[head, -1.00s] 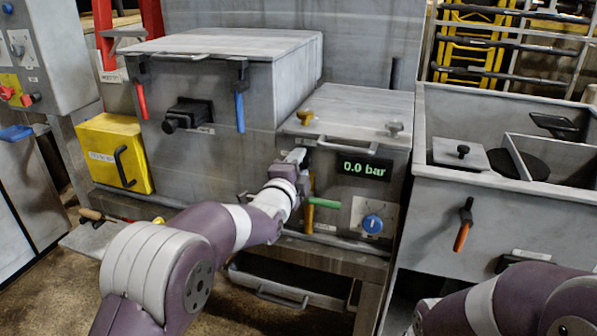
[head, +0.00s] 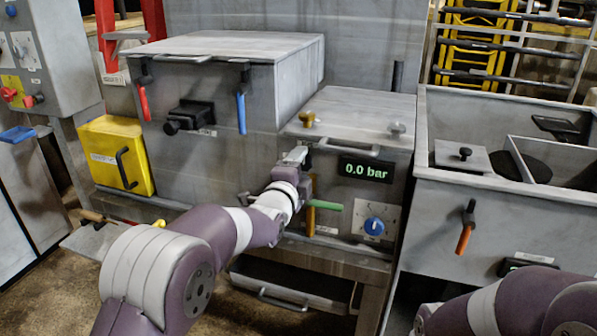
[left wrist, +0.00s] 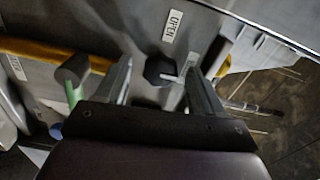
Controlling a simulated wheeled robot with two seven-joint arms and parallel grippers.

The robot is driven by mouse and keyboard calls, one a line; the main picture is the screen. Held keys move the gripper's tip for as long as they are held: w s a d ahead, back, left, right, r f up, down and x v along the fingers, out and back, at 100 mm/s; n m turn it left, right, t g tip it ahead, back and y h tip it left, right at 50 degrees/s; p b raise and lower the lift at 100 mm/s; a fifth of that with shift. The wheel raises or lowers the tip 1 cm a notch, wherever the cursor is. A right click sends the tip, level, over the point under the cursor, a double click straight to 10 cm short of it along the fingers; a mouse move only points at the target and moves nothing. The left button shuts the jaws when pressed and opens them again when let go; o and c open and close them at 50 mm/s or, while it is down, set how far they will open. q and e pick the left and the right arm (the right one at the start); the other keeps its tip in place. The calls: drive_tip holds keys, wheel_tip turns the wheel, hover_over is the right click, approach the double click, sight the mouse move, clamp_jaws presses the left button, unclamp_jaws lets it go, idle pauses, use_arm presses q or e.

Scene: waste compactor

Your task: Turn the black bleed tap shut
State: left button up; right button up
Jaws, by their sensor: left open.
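The black bleed tap (left wrist: 160,70) shows in the left wrist view as a dark knob on a grey metal face, near a white label reading OPEN (left wrist: 172,26). My left gripper (left wrist: 163,72) is open, with one finger on each side of the tap in that view. I cannot tell whether either finger touches it. In the head view the left gripper (head: 295,157) is at the front of the grey box with the 0.0 bar display (head: 366,170). The gripper mostly hides the tap there. My right gripper is out of view; only its arm shows at lower right.
A yellow-brown pipe (head: 311,205) with a green lever (head: 326,207) runs close by the left gripper. A blue knob (head: 374,227) is to the right. A bar handle (head: 348,147) lies just above the display. An orange-handled lever (head: 465,232) hangs on the right-hand bin.

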use_arm(q)
drive_tip(key=v, duration=1.2)
drive_tip(key=shift+s+b, duration=0.35)
drive_tip(key=shift+b, duration=0.1)
drive_tip(key=shift+a, duration=0.1)
